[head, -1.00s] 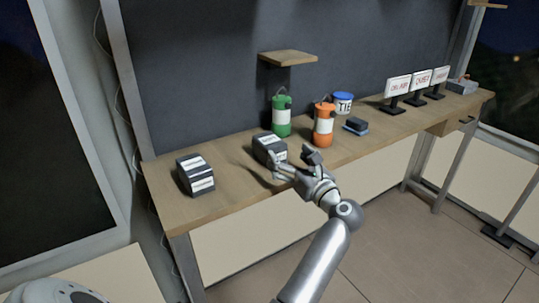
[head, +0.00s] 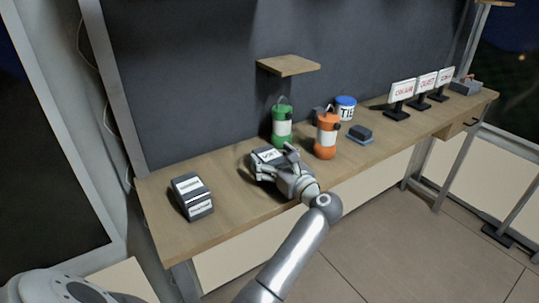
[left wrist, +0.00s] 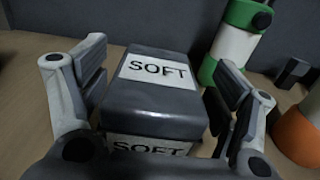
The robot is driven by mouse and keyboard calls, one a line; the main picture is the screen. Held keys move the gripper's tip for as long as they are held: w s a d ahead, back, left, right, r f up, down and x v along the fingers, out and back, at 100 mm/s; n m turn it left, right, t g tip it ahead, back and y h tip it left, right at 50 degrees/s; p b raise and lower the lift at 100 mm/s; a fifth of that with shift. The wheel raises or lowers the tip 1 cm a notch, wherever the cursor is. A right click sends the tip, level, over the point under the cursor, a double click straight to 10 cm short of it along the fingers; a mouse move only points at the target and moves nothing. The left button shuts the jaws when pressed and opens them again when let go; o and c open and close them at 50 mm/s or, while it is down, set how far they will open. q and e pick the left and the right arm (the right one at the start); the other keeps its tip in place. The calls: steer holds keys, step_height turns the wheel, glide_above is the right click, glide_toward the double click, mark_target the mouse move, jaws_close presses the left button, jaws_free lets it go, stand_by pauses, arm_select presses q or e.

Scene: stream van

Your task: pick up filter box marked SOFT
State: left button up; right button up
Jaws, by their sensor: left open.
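The dark grey filter box (head: 265,154) sits on the wooden bench (head: 226,222). In the left wrist view the box (left wrist: 155,98) fills the middle, with white labels reading SOFT on its top and near face. My left gripper (head: 275,162) is open, its fingers on either side of the box. In the left wrist view its fingers (left wrist: 162,82) flank the box, with a narrow gap at the left finger; contact at the right finger is unclear. My right gripper is not in view.
Another dark box with white labels (head: 192,196) stands to the left, its text too small to read. A green canister (head: 282,127) stands just behind, an orange one (head: 326,136) to the right. A small shelf (head: 288,65) overhangs the bench. A blue-lidded TIE tub (head: 345,109) stands farther right.

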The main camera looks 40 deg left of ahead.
arm_select(q)
steer(key=shift+w+a+f, duration=0.3)
steer(key=shift+a, duration=0.4)
steer(key=shift+s+d+r, duration=0.15)
steer(key=shift+s+d, duration=0.05)
steer(key=shift+s, duration=0.05)
steer(key=shift+s+d+r, duration=0.15)
steer(key=shift+d+r, duration=0.05)
steer(key=shift+d, duration=0.05)
steer(key=shift+c, duration=1.3)
steer(key=shift+d, duration=0.15)
steer(key=shift+c, duration=2.5)
steer(key=shift+a+f, duration=0.15)
steer(key=shift+a, duration=0.05)
steer(key=shift+c, duration=2.4)
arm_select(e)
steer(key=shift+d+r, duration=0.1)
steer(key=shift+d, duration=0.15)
